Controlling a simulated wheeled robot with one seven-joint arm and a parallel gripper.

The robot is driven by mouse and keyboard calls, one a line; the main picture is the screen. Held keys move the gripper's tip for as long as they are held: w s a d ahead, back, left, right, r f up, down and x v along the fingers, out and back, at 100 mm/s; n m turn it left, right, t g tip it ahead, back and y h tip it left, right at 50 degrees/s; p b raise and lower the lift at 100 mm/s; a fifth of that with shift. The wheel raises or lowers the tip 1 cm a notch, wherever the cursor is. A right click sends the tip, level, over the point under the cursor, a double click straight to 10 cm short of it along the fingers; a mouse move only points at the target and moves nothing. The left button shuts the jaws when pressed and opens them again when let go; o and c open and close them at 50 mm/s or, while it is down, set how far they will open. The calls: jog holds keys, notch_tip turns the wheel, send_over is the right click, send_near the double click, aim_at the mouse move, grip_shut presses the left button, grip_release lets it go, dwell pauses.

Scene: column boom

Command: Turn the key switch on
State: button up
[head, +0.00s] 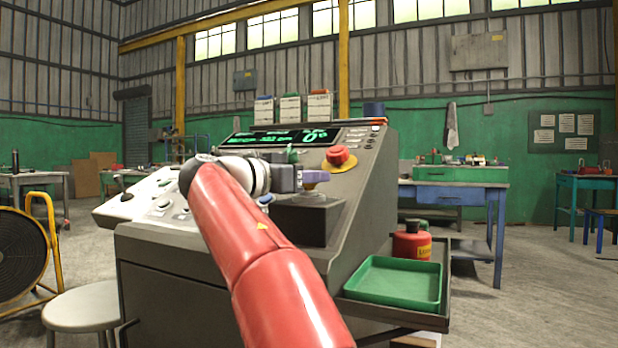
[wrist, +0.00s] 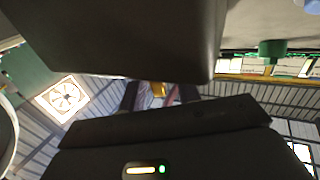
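My gripper (head: 298,179) is at the end of my red arm, low over the sloping control console (head: 190,275). The dark box (wrist: 120,35) fills the upper part of that view and hides the rest of the switch. I cannot tell whether the fingers touch the key.
A red mushroom button (head: 338,156) on a yellow base is just behind my gripper. A lit display (head: 280,139) is above. A green knob (wrist: 272,50) shows in the wrist view. A green tray (head: 395,283) and red can (head: 411,241) stand at the console's right.

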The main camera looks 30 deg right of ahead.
grip_shut()
jog(key=shift+w+r+m+g+p, duration=0.2)
jog(key=shift+m+g+p, duration=0.4)
jog(key=shift+g+p, duration=0.55)
jog(key=shift+s+m+g+p, duration=0.1)
jog(key=shift+m+g+p, duration=0.65)
jog(key=shift+g, duration=0.2)
jog(key=shift+s+f+g, duration=0.1)
jog(key=shift+f+g, duration=0.1)
jog(key=shift+g, duration=0.1)
grip_release()
